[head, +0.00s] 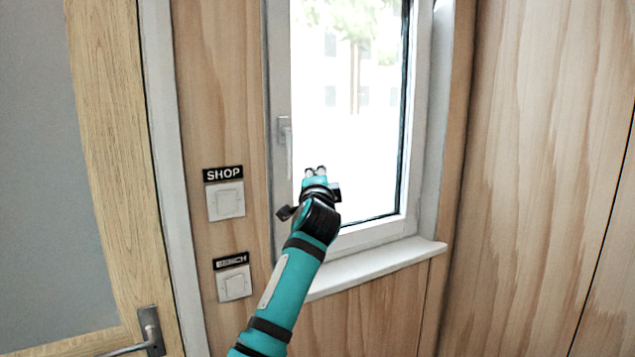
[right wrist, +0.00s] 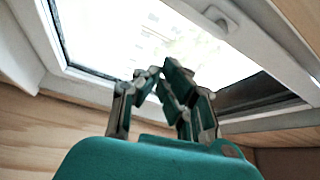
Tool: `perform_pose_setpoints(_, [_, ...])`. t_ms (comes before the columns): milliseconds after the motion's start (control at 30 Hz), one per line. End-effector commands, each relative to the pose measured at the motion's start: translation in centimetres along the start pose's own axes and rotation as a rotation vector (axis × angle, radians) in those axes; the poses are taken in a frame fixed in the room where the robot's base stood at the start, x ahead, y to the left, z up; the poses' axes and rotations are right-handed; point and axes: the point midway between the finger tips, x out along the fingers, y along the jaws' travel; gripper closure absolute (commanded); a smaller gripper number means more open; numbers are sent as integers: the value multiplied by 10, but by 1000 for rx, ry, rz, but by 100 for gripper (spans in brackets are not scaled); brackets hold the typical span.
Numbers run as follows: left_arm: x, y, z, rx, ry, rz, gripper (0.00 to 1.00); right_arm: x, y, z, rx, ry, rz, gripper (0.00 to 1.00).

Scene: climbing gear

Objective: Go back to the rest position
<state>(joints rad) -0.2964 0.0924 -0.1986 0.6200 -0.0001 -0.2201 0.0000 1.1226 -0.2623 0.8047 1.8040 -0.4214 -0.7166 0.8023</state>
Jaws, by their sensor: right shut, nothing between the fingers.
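My right gripper (head: 316,170) is raised in front of the window (head: 345,120), close to its left frame. Its fingers are shut with nothing between them. The closed fingers also show in the right wrist view (right wrist: 158,78), with the window pane behind them. The window handle (head: 286,135) is on the left side of the frame, just above and left of the fingertips, and points down. The gripper appears apart from the handle. My left gripper is not in view.
A white sill (head: 380,262) juts out below the window, beside my right forearm. Two switches, marked SHOP (head: 226,201) and apparently BENCH (head: 235,283), are on the wood wall at left. A door with a lever handle (head: 150,332) stands farther left. The wood wall at right is bare.

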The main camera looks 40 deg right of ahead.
Motion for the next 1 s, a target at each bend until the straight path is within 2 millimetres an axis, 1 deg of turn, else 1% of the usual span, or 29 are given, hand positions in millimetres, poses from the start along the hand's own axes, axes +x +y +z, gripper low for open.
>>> perform_pose_setpoints(300, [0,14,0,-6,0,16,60,-1,-1,1,0,-1,0,100])
perform_pose_setpoints(533, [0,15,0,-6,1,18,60,0,0,0,0,-1,0,100])
perform_pose_setpoints(633, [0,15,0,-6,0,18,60,-2,7,2,-27,-7,8,100])
perform_pose_setpoints(667, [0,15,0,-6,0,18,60,-4,12,4,-49,-12,14,100])
perform_pose_setpoints(767, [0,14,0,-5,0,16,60,-15,41,13,-172,-49,43,100])
perform_pose_setpoints(867, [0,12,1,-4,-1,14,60,-36,84,30,-365,-124,85,100])
perform_pose_setpoints(900, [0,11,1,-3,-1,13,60,-47,103,38,-451,-164,101,100])
perform_pose_setpoints(967, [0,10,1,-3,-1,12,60,-66,132,52,-580,-234,125,100])
perform_pose_setpoints(1000, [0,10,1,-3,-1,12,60,-81,152,62,-663,-285,138,100])
